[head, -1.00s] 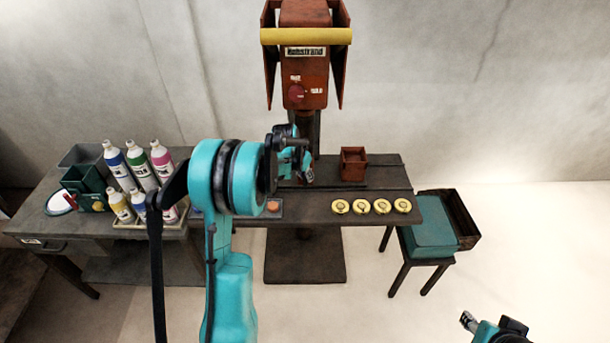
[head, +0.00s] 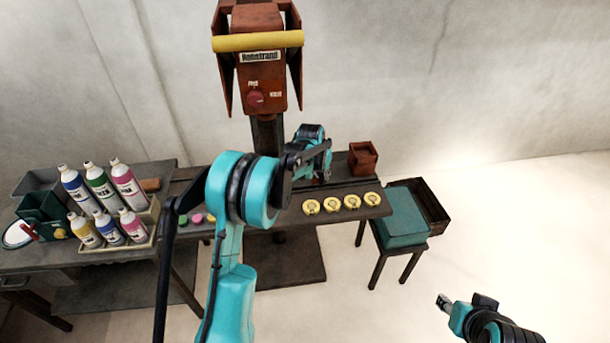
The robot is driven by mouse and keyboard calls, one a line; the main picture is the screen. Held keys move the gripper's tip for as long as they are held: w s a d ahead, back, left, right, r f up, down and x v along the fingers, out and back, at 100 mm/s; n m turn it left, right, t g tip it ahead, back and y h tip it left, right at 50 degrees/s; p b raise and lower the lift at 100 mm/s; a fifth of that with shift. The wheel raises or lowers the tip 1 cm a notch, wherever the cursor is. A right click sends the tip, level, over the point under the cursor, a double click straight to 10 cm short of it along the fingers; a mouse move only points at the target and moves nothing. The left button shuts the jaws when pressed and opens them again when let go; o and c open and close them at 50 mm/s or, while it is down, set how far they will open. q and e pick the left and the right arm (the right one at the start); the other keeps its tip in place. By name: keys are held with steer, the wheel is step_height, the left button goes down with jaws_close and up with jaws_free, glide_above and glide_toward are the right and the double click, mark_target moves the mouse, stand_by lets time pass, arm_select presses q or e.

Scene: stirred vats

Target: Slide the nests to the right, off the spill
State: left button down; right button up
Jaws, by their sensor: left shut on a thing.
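My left gripper (head: 322,170) is low over the back half of the dark tabletop (head: 275,198), right of the red machine's post. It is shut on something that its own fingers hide. A small open red box (head: 363,158) stands just right of it, near the tabletop's right end; I cannot tell whether they touch or whether this box is one of the nests. I cannot make out the spill. My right gripper (head: 443,302) is low at the right, away from the tables; its finger gap is unclear.
Several yellow discs (head: 332,204) line the front edge. Pink (head: 197,218) and green discs lie left, partly behind my arm. The red machine (head: 258,85) with a yellow bar stands over the table. Bottles (head: 100,190) crowd the left; a teal-topped stool (head: 402,220) stands right.

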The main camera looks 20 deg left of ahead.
arm_select(q)
steer(key=shift+w+d, duration=0.35)
steer(key=shift+d, duration=0.2)
steer(key=shift+d, duration=0.1)
steer(key=c, duration=1.7)
jaws_free()
steer(key=shift+o, duration=1.1)
steer(key=shift+w+d, duration=0.1)
steer(key=shift+d, duration=0.1)
steer(key=shift+a, duration=0.1)
steer(key=v, duration=1.2)
